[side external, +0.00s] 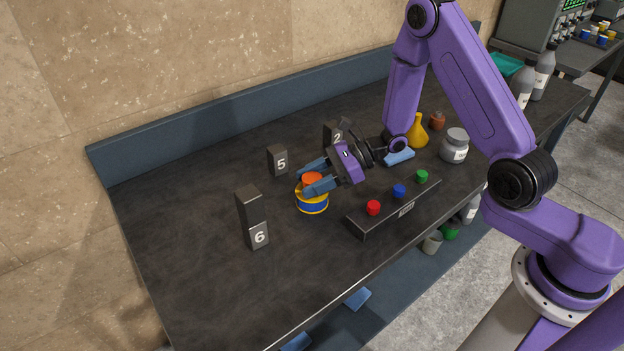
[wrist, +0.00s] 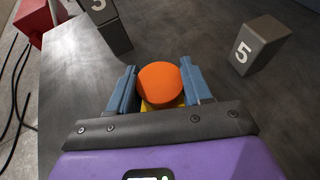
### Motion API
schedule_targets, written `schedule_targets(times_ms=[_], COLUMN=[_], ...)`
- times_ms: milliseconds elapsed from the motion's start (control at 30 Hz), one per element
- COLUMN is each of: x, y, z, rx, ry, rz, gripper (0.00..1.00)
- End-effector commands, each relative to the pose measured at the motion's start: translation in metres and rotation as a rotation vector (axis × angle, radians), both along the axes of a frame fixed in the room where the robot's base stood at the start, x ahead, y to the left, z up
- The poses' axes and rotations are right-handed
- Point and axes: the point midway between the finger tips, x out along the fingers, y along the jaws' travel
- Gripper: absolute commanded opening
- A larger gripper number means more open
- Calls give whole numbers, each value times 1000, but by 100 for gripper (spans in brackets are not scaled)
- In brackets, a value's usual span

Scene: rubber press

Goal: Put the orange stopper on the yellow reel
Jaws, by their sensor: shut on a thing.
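The orange stopper (side external: 312,178) is between the blue fingers of my gripper (side external: 316,178), which are shut on it. The stopper (wrist: 160,83) shows as a round orange disc between the fingertips (wrist: 158,84) in the wrist view. The yellow reel (side external: 312,203), with a blue band, stands on the dark table directly below the stopper. Only a bit of the reel's yellow (wrist: 160,105) shows under the stopper in the wrist view. I cannot tell whether the stopper touches the reel.
Dark blocks marked 5 (side external: 278,161), 6 (side external: 252,218) and 2 (side external: 334,135) stand around the reel. A dark rack (side external: 402,208) holds red, blue and green stoppers on the right. A yellow flask (side external: 417,132) and grey jar (side external: 454,147) stand farther right.

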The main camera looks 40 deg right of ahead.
Motion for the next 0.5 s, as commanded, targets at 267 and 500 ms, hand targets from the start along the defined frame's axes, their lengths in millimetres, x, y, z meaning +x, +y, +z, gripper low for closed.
schedule_targets(times_ms=[267, 500], x=[0, -1], y=[0, -3], z=[0, 1], rx=[-1, -1], ry=[1, 1], rz=[0, -3], gripper=[76, 76])
